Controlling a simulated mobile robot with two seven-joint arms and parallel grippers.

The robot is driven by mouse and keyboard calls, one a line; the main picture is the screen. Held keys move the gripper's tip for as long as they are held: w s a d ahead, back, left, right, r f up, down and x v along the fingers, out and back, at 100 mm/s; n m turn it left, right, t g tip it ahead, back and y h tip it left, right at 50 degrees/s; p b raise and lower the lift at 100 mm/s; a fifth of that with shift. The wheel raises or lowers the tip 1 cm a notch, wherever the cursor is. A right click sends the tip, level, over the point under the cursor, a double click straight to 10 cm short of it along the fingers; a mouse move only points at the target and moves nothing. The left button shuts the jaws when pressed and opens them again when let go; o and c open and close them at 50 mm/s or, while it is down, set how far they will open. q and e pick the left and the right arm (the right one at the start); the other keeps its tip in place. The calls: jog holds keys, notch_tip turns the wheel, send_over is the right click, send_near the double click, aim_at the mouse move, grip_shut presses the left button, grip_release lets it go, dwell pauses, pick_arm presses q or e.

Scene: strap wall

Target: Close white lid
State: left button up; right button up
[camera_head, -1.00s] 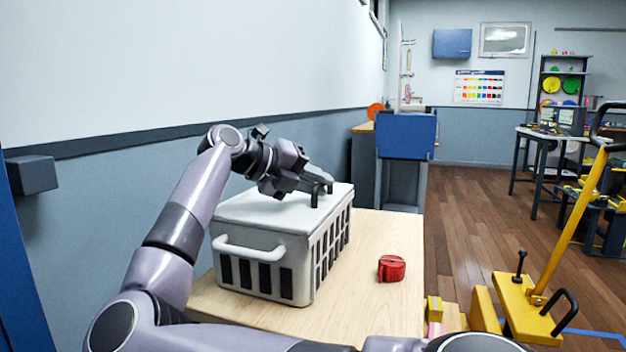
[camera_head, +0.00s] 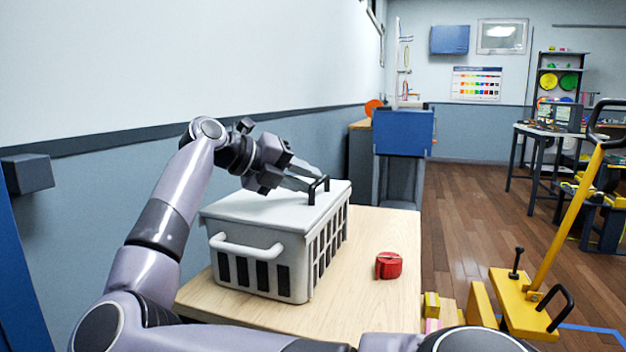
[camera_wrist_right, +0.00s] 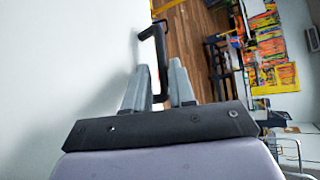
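The white lid (camera_head: 255,208) lies across the top of the white slatted crate (camera_head: 262,285) in the head view. Its front left corner sticks out a little past the crate wall. I cannot tell if it is fully seated. A black bar handle (camera_head: 325,184) stands at the lid's right end; it also shows in the wrist view (camera_wrist_right: 157,50). My right gripper (camera_head: 312,182) is low over the lid, reaching toward the handle from the left. Its two grey fingers (camera_wrist_right: 162,78) are apart, with the handle at or between their tips. My left gripper is not in view.
A red round object (camera_head: 389,265) sits on the wooden table (camera_head: 375,310), right of the crate. The wall (camera_head: 110,195) runs close along the left. A yellow lever device (camera_head: 525,300) stands at the lower right. The floor beyond the table is open.

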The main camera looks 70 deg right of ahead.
jog(key=v, duration=0.4)
jog(key=shift+w+a+r+p, duration=0.1)
jog(key=shift+a+r+p, duration=0.05)
jog(key=shift+a+p, duration=0.15)
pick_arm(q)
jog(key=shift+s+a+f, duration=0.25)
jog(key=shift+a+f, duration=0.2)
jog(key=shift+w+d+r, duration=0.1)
pick_arm(e)
jog(key=shift+d, duration=0.1)
